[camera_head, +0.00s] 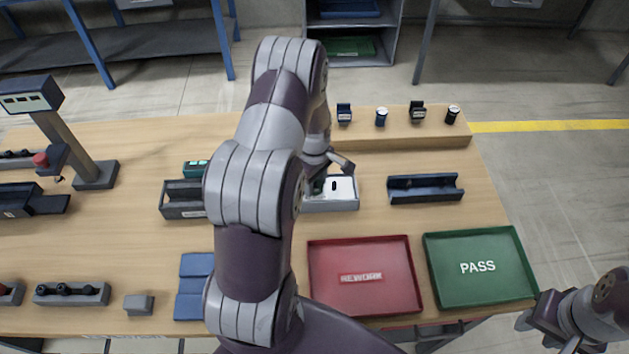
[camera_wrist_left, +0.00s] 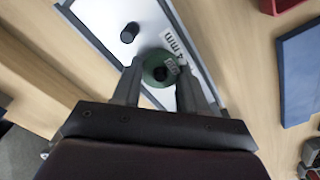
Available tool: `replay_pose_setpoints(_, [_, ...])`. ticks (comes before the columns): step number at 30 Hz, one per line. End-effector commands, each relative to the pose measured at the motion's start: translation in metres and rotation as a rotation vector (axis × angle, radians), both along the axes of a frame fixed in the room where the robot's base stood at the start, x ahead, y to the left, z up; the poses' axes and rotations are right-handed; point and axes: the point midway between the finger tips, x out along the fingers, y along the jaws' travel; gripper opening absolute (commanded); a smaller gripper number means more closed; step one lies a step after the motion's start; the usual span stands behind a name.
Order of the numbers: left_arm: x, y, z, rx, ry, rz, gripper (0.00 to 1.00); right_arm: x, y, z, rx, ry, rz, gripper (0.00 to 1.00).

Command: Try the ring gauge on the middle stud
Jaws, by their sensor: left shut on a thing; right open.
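A green ring gauge (camera_wrist_left: 152,66) is between the fingers of my left gripper (camera_wrist_left: 159,69), which is shut on it. It is over the white plate of a grey-framed fixture, beside a "4 mm" label. A dark spot shows in the ring's centre; I cannot tell whether it is a stud or the empty hole. One black stud (camera_wrist_left: 129,33) stands clear on the plate, also visible in the head view (camera_head: 334,186). In the head view my left arm hides part of the fixture (camera_head: 335,207). My right gripper (camera_head: 541,324) is open, at the lower right off the table.
A red REWORK tray (camera_head: 320,250) and a green PASS tray (camera_head: 478,296) lie at the front right. A dark trough (camera_head: 425,190) is right of the fixture. A raised wooden ledge (camera_head: 400,143) with several small items runs behind. A blue mat (camera_head: 194,285) lies left of my arm.

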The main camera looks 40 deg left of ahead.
Motion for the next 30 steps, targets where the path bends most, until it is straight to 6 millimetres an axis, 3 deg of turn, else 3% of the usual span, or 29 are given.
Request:
replay_pose_setpoints(5, [0.000,0.000,0.004,0.000,0.000,0.000,0.12,0.000,0.000,0.003,0.000,0.000,0.000,0.43])
replay_pose_setpoints(30, [0.000,0.000,0.060,0.000,0.000,0.000,0.12,0.000,0.000,0.048,0.000,0.000,0.000,0.43])
